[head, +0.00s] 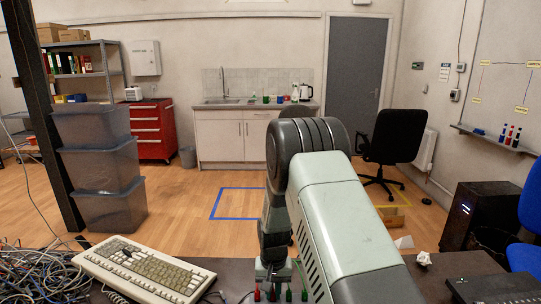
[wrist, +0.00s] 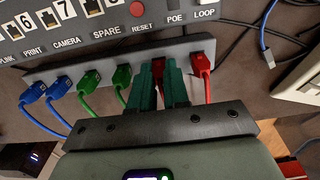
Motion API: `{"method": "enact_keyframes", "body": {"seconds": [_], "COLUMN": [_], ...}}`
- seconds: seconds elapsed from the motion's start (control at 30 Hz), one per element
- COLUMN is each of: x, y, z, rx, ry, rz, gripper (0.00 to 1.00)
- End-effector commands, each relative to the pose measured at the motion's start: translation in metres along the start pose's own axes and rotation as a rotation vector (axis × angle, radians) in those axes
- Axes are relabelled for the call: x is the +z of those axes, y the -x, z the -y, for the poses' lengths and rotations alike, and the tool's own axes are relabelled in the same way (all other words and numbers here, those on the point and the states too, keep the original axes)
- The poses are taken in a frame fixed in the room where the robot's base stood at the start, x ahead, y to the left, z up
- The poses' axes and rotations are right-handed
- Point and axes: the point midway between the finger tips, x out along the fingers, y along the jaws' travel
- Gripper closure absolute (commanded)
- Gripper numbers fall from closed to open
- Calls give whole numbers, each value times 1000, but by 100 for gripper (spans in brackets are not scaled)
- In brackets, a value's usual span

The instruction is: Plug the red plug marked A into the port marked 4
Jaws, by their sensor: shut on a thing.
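In the wrist view, my gripper (wrist: 160,76) has its two green fingers shut on a red plug (wrist: 159,66), at a grey bar (wrist: 45,75) that holds a row of plugs. The fingers hide most of this plug. A second red plug (wrist: 203,62) with a red cable is just right of the fingers. No letter is readable on either red plug. A dark panel (wrist: 90,36) beyond the bar shows ports marked 6, 7 and 8; a port marked 4 is not in view.
Green plugs (wrist: 122,77) stand left of the fingers, and blue plugs (wrist: 60,86) farther left. In the head view, a keyboard (head: 145,268) and tangled cables (head: 40,275) are on the desk's left.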

Motion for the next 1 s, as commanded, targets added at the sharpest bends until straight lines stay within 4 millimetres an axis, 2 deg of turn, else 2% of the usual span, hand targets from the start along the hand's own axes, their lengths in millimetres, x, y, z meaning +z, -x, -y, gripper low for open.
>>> {"method": "enact_keyframes", "body": {"seconds": [1.0], "x": [0], "y": [38], "z": [0], "rx": [0], "ry": [0], "rz": [-1], "gripper": [100]}}
